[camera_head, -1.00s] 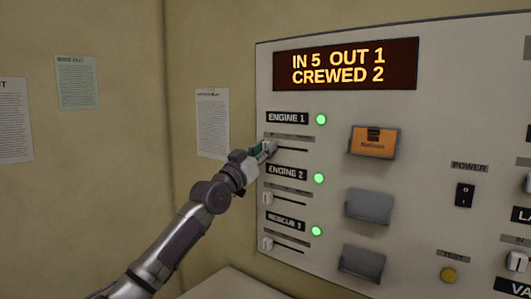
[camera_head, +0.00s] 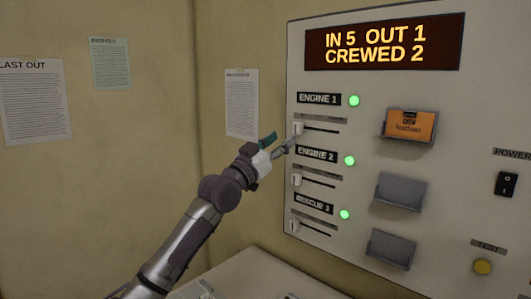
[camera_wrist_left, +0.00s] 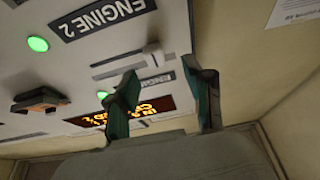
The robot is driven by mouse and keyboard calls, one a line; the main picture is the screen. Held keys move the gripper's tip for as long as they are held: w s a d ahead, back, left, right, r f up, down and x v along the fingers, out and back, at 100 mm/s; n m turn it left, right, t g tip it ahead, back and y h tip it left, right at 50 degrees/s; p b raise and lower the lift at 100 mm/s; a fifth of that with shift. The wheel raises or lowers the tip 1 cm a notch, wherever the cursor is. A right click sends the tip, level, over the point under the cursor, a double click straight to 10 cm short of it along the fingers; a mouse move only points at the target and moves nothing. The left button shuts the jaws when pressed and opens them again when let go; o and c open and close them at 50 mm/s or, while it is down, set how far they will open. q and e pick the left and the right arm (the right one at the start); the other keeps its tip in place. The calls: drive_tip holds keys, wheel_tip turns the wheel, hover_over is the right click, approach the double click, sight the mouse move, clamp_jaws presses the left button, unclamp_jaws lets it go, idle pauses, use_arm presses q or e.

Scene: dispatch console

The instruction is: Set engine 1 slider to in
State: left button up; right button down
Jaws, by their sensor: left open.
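The engine 1 slider has a small pale knob (camera_head: 298,129) at the left end of its dark horizontal slot, under the ENGINE 1 label (camera_head: 318,99). The knob also shows in the left wrist view (camera_wrist_left: 153,56), ahead of the gap between the fingers. My left gripper (camera_head: 280,142) is open and empty, just left of and below the knob in the head view. Its two greenish fingers (camera_wrist_left: 165,98) are spread in the wrist view, apart from the knob. The small marks over the slot are too small to read. My right gripper is not in view.
The display (camera_head: 384,42) reads IN 5 OUT 1, CREWED 2. The engine 2 slider (camera_head: 296,180) and rescue slider (camera_head: 295,226) sit below, knobs at left. An orange card (camera_head: 410,125) stands in the top holder. A pale desk (camera_head: 255,275) lies below; a wall is at left.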

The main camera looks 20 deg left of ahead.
use_arm(q)
drive_tip(key=v, duration=0.6)
drive_tip(key=shift+s, duration=0.15)
drive_tip(key=shift+a, duration=0.1)
